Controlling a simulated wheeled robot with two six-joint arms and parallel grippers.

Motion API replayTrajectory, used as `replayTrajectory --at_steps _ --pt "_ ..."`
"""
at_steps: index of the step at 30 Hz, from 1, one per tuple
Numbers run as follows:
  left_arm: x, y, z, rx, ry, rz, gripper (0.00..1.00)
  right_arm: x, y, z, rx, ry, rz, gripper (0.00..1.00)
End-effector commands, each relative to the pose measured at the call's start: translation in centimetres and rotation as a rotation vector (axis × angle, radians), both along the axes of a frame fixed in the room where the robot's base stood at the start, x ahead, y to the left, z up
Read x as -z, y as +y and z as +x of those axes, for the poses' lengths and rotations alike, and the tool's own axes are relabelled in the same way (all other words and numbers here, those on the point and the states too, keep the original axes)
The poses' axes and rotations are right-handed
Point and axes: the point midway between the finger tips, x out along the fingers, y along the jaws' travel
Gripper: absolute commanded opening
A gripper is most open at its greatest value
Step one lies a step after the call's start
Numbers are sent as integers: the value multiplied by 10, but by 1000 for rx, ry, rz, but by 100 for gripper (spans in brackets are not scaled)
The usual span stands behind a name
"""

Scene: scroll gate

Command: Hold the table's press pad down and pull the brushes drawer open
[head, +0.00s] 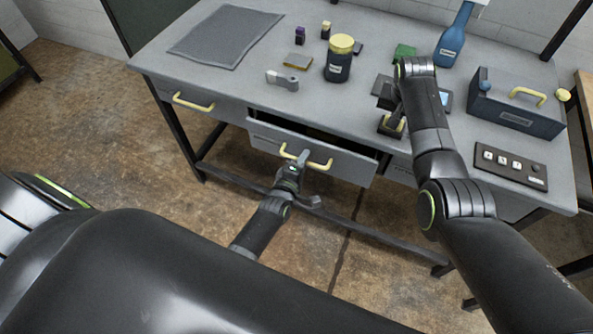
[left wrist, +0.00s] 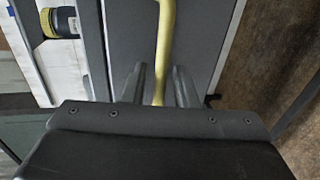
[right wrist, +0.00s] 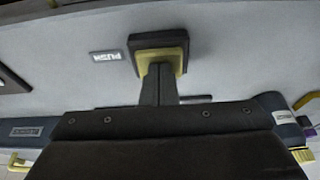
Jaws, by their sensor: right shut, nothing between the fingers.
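The open drawer (head: 325,157) is pulled partway out under the table's middle; I cannot read its label. The handle also shows in the left wrist view (left wrist: 164,35). In the head view my right arm partly hides the pad (head: 390,127).
A closed drawer with a yellow handle (head: 193,103) is at left. The floor before the drawer is clear.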

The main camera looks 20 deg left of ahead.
Motion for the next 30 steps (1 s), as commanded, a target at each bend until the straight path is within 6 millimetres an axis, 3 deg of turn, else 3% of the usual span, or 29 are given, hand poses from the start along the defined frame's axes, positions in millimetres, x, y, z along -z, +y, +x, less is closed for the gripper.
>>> replayTrajectory --at_steps 12,30 --pt "-9 0 -46 -2 1 0 26 4 -1 -2 0 8 -1 0" --pt "-20 0 -99 -2 1 -1 26 4 -1 -2 1 9 -1 0"
